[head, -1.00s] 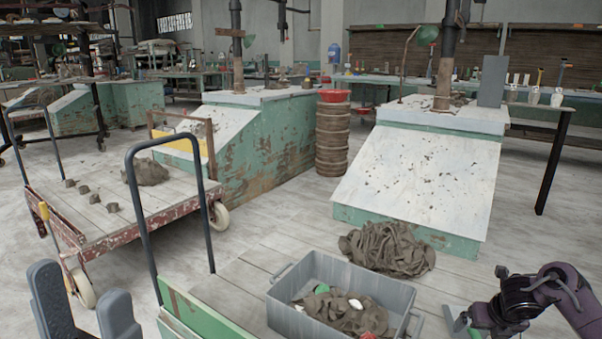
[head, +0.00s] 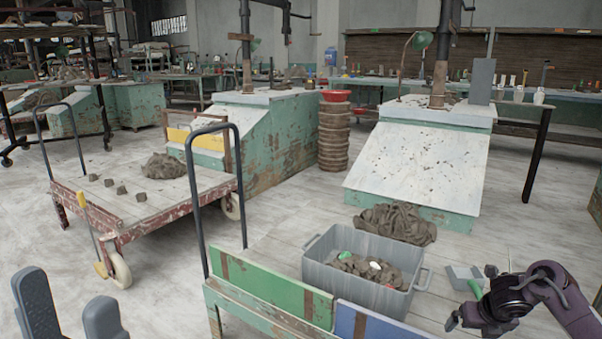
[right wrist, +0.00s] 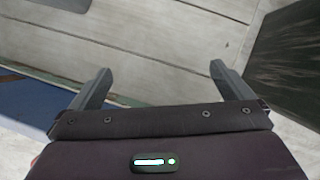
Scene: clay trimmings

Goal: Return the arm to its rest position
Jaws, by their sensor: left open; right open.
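My left gripper (head: 68,308) is at the lower left of the head view, open and empty, over the floor. My right gripper (head: 456,318) is at the lower right, partly hidden by its own wrist. In the right wrist view its two fingers (right wrist: 160,82) stand wide apart with nothing between them, above pale planks. A grey bin (head: 325,270) holds brown clay trimmings (head: 362,266) with green, white and red bits among them. A grey scoop (head: 462,275) with a green handle lies on the planks right of the bin, just beyond my right gripper.
A clay heap (head: 395,222) lies behind the bin, below a sloped white-topped bench (head: 415,165). The near cart has a green board (head: 275,295), a blue board (head: 375,325) and a dark upright handle. A red-framed cart (head: 140,205) with clay lumps stands left.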

